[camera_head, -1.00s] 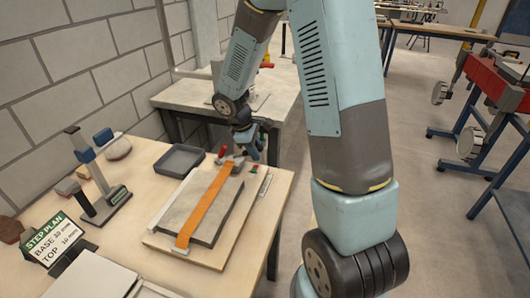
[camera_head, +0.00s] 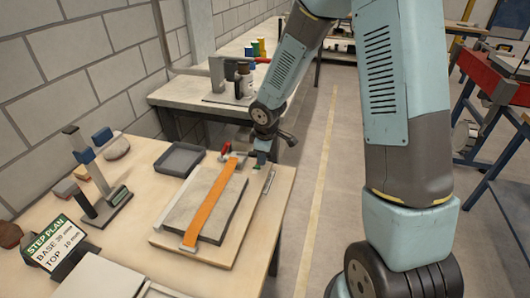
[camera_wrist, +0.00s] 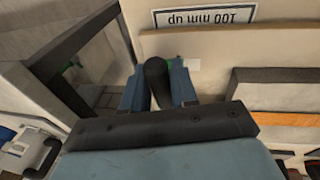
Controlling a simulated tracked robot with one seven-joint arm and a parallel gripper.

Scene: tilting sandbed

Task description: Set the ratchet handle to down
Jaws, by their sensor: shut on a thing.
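An orange strap (camera_head: 212,205) runs over a grey slab (camera_head: 183,208) on a pale board. At its far end is a small metal piece with a red part (camera_head: 225,150), perhaps the ratchet; its handle position is too small to read. My gripper (camera_head: 262,160) is at the board's far right corner, to the right of that red part. In the wrist view, its blue fingers (camera_wrist: 157,88) are shut on a dark, round-ended bar (camera_wrist: 156,70). I cannot tell whether this bar is the ratchet handle. The strap also shows at the wrist view's right edge (camera_wrist: 285,125).
A grey tray (camera_head: 180,159) stands behind the board. A step plan sign (camera_head: 52,240) and a post stand (camera_head: 100,185) are at left. A "100 mm up" label (camera_wrist: 205,15) lies upside down in the wrist view. Free floor lies right of the table (camera_head: 310,220).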

